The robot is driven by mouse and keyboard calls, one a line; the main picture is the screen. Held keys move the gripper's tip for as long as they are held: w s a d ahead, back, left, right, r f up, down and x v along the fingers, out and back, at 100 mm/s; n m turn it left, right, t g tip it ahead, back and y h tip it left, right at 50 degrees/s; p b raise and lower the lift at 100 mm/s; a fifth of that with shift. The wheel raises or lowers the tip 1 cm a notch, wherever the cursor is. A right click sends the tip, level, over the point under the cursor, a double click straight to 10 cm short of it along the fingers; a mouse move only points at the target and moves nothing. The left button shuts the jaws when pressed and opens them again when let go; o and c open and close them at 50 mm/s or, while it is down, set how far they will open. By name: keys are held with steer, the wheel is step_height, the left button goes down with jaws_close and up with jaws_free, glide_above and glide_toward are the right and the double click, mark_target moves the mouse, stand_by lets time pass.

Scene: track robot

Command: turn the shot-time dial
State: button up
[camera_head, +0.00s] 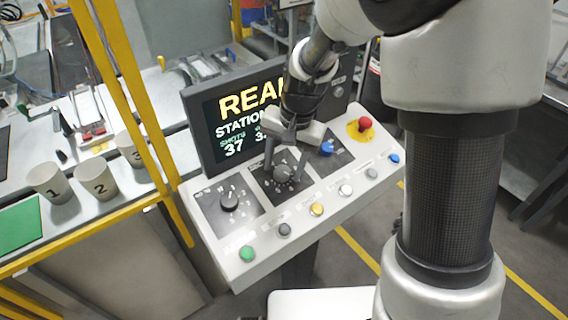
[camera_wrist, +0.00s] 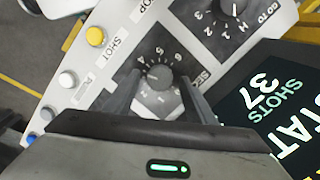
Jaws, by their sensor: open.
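The shot-time dial (camera_head: 283,175) is a round grey knob on a dark square plate with a ring of numbers, in the middle of the control panel. In the wrist view the dial (camera_wrist: 159,77) sits in the picture's centre, with "SEC" printed beside it. My gripper (camera_head: 286,170) is over this dial from above, jaws open, one finger on each side of the knob. In the wrist view the gripper's fingers (camera_wrist: 160,82) flank the knob with a gap visible; contact cannot be told. The dial's near side is partly hidden in the wrist view.
A black "GO TO" dial (camera_head: 229,201) sits left of it and a blue knob (camera_head: 327,147) right. A red emergency button (camera_head: 365,125) and a row of coloured buttons, including a green one (camera_head: 247,253), share the panel. A screen (camera_head: 222,137) stands close behind.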

steer(key=shift+c, duration=0.4)
steer(key=c, duration=1)
steer(key=shift+o, duration=0.2)
steer(key=shift+n, duration=0.4)
steer(key=n+b, duration=0.1)
steer(key=n, duration=0.3)
steer(key=shift+a+h+b, duration=0.15)
steer(key=shift+h+b, duration=0.2)
steer(key=shift+h, duration=0.05)
steer(key=n+b, duration=0.1)
steer(key=n, duration=0.3)
steer(key=shift+s+n+t, duration=0.1)
steer(key=shift+n+t, duration=0.3)
steer(key=n, duration=0.3)
steer(key=n+h, duration=0.1)
steer(key=n, duration=0.2)
steer(key=shift+s+a+t+b, duration=0.15)
steer(key=shift+t+b, duration=0.15)
steer(key=shift+t, duration=0.1)
steer(key=n+p, duration=0.1)
steer(key=n, duration=0.5)
steer(key=shift+s+t, duration=0.1)
steer(key=shift+t, duration=0.3)
steer(key=shift+n, duration=0.3)
